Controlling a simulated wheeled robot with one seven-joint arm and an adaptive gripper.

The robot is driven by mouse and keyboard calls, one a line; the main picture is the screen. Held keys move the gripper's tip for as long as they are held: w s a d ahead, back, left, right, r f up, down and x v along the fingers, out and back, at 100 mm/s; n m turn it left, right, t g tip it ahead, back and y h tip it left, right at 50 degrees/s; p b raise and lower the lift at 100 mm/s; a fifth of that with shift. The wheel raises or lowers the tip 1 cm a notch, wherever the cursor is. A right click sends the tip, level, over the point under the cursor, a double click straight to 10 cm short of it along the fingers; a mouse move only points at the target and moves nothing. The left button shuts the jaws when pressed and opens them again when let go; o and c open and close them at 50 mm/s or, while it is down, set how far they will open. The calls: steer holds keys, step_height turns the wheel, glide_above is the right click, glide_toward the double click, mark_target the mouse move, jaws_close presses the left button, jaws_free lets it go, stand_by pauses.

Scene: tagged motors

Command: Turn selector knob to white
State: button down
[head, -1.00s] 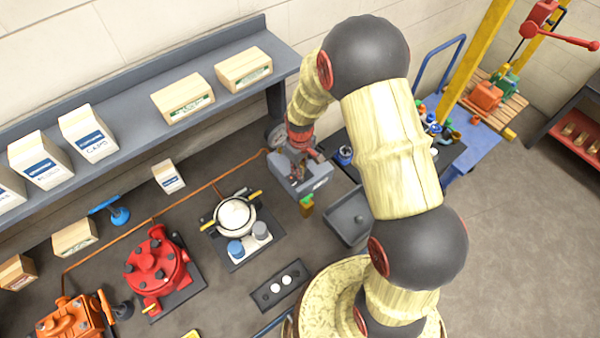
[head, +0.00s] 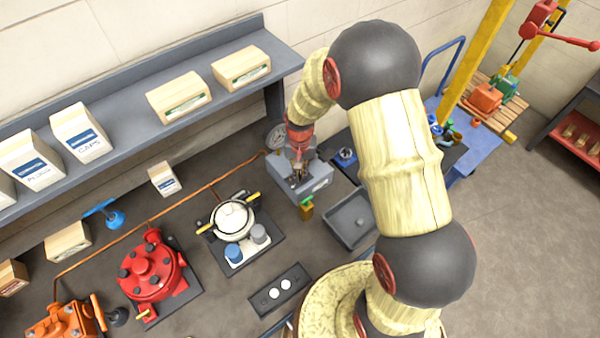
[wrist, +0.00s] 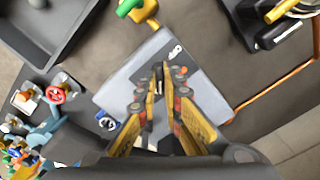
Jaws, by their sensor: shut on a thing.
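A grey box (head: 318,182) stands on the dark bench in the head view. It fills the middle of the wrist view (wrist: 205,92), with a dark plate (wrist: 142,72) and white lettering on its top. My gripper (head: 298,174) is down at the top of this box. In the wrist view my gripper (wrist: 165,78) has its fingers close together over the plate, shut on the selector knob. The fingers hide nearly all of the knob, so I cannot tell its setting. No white mark on a dial can be made out.
A green and yellow valve (head: 306,207) sits at the box's front edge. A grey tray (head: 352,218) stands to the right, and a white pot (head: 232,219) on a dark plate to the left. A copper pipe (head: 215,184) runs behind along the bench.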

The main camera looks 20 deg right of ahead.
mark_target(300, 174)
steer(key=shift+w+m, duration=0.1)
steer(key=shift+m, duration=0.5)
steer(key=c, duration=1.9)
jaws_free()
step_height(300, 174, up, 12)
